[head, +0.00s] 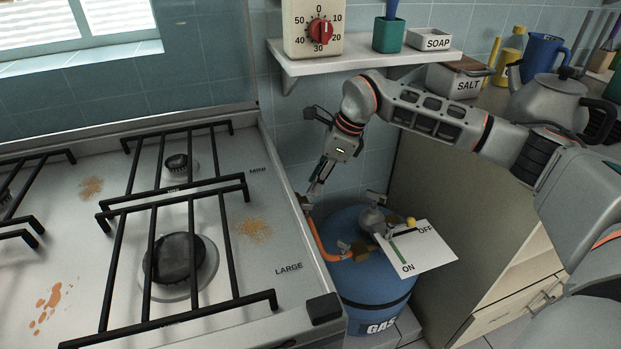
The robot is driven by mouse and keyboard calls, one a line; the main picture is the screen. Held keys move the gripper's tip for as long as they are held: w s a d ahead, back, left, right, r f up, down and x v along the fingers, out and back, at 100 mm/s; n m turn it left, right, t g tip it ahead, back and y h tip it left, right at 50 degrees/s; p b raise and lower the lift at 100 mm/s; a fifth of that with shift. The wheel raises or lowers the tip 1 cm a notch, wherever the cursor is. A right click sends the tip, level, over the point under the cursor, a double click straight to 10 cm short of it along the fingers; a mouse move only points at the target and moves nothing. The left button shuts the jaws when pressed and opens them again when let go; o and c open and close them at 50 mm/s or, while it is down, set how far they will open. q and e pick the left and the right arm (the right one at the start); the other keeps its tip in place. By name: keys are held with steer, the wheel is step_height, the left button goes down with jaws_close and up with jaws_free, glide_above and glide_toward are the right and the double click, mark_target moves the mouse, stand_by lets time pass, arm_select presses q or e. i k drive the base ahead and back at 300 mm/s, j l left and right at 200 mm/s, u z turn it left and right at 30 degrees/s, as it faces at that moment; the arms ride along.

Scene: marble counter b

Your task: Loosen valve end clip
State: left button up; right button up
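A blue gas bottle (365,285) stands in the gap right of the stove. A grey valve (372,219) sits on top of it. An orange hose (322,238) runs from the stove's side down to a brass fitting (360,251) at the valve. A small metal clip (344,247) shows at the hose's valve end. My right gripper (315,190) points down above the hose's stove end, away from the valve end clip. Its fingertips are small and dark, and I cannot tell whether they are open or touching anything. My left gripper is out of view.
A white ON/OFF card (425,252) lies beside the valve, with a dark lever over it. The stove (270,260) edge bounds the gap on the left, a cabinet (470,215) on the right. A shelf (365,60) with a timer (313,28) hangs above my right arm.

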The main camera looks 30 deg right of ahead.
mark_target(343, 246)
steer(key=k+l, duration=0.8)
steer(key=k, duration=0.05)
